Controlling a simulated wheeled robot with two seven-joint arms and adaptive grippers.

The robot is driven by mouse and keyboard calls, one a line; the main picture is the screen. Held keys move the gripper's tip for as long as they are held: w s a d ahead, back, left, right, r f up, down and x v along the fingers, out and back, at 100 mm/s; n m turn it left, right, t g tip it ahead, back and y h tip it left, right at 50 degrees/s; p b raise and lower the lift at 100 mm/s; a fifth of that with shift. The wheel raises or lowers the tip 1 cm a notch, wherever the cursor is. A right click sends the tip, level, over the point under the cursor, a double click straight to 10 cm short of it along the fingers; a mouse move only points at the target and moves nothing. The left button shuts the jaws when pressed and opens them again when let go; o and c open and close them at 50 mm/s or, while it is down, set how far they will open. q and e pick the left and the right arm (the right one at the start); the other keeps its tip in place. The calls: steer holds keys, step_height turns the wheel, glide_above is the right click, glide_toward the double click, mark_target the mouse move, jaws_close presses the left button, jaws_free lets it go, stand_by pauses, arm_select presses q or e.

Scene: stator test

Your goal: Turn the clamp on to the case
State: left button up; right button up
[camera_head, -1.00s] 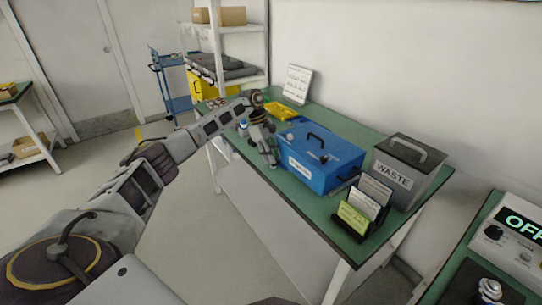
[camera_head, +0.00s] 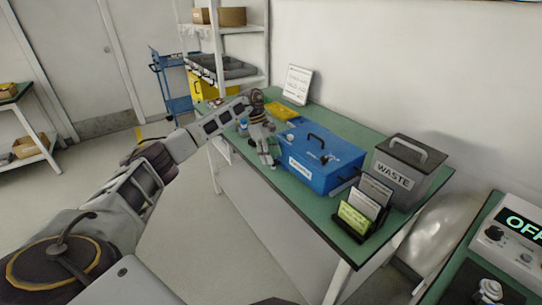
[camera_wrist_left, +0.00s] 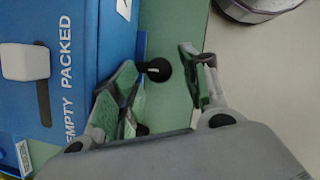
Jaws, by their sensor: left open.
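The blue case (camera_head: 318,175) stands on the green table with a dark handle on its lid and a white label on its front. In the left wrist view the case (camera_wrist_left: 112,40) fills the left side, with "EMPTY PACKED" lettering, a pale square block and a dark strip. My left gripper (camera_head: 269,163) is at the left front corner of the case, pointing down. In the wrist view its fingers (camera_wrist_left: 158,58) are spread apart, with a small black ball-ended knob (camera_wrist_left: 158,71) between them; contact is unclear. I cannot tell which part is the clamp. My right gripper is out of view.
A grey WASTE bin (camera_head: 400,172) and a card holder (camera_head: 361,208) stand right of the case. A yellow tray (camera_head: 287,113) and a white sign (camera_head: 297,84) are behind. A panel reading OFF (camera_head: 515,232) is at the right.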

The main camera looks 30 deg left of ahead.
arm_select(q)
steer(key=v, duration=0.7)
steer(key=shift+r, duration=0.3)
steer(key=shift+a+r, duration=0.1)
steer(key=shift+a, duration=0.05)
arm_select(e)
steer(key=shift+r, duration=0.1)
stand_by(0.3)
arm_select(q)
step_height(320, 180, up, 21)
steer(key=p, duration=2.1)
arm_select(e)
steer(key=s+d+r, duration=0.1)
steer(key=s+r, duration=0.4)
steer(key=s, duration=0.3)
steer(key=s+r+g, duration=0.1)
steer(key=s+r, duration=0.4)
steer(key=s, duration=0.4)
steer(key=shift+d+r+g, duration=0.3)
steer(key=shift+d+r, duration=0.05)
arm_select(q)
steer(key=shift+r+p, duration=0.2)
steer(key=shift+p, duration=0.1)
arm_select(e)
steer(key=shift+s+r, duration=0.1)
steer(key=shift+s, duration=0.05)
